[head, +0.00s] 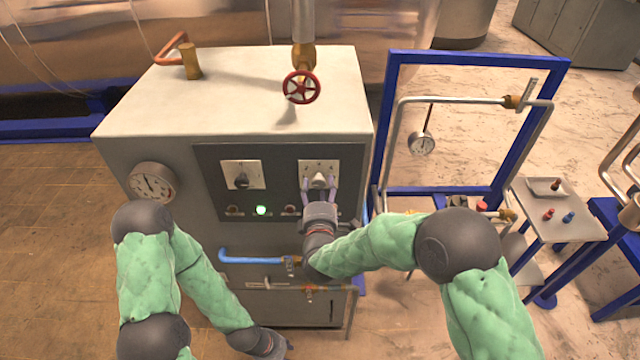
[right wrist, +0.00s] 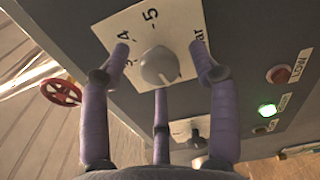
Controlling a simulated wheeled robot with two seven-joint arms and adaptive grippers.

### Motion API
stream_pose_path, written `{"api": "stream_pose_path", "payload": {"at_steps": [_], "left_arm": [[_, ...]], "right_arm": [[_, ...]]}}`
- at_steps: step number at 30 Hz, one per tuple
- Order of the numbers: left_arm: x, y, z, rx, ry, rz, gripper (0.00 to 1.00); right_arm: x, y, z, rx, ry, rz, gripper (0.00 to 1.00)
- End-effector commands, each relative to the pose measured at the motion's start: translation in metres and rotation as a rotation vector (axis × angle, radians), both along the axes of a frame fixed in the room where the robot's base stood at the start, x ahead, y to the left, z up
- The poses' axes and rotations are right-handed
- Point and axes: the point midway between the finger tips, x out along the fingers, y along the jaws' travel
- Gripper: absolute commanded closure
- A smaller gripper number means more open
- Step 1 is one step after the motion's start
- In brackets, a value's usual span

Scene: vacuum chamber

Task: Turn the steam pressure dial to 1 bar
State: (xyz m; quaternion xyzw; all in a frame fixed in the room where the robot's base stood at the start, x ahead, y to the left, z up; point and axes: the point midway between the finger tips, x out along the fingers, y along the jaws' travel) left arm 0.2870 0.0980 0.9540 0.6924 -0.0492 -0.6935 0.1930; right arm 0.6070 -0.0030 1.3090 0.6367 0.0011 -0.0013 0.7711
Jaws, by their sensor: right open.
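The steam pressure dial is a grey round knob (right wrist: 160,67) on a white plate with numbers and "bar" lettering. In the head view the plate (head: 319,165) is at the right of the dark control panel. My right gripper (right wrist: 160,52) is open, its fingers on either side of the knob. Whether they touch it I cannot tell. The gripper also shows at the dial in the head view (head: 320,188). I cannot read the knob's setting for certain. My left gripper (head: 279,347) is low at the bottom edge of the head view, away from the panel; its fingers are unclear.
A second knob (head: 242,180) is on the panel's left plate. Below are a lit green lamp (head: 261,210) and red lamps. A round gauge (head: 152,183) is on the cabinet's left. A red valve wheel (head: 301,87) sits above, and a blue frame (head: 480,57) stands to the right.

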Motion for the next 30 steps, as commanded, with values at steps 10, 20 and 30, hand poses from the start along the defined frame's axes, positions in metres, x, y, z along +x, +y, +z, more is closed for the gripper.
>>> {"api": "stream_pose_path", "payload": {"at_steps": [10,20,30], "left_arm": [[0.000,0.000,0.000,0.000,0.000,0.000,0.60],[0.000,0.000,0.000,0.000,0.000,0.000,0.60],[0.000,0.000,0.000,0.000,0.000,0.000,0.60]], "right_arm": [[-0.069,0.000,0.000,-0.001,0.001,0.002,0.39],[-0.097,-0.001,-0.001,0.000,0.003,-0.001,0.39],[-0.097,-0.001,-0.001,0.000,0.003,-0.002,0.39]]}}
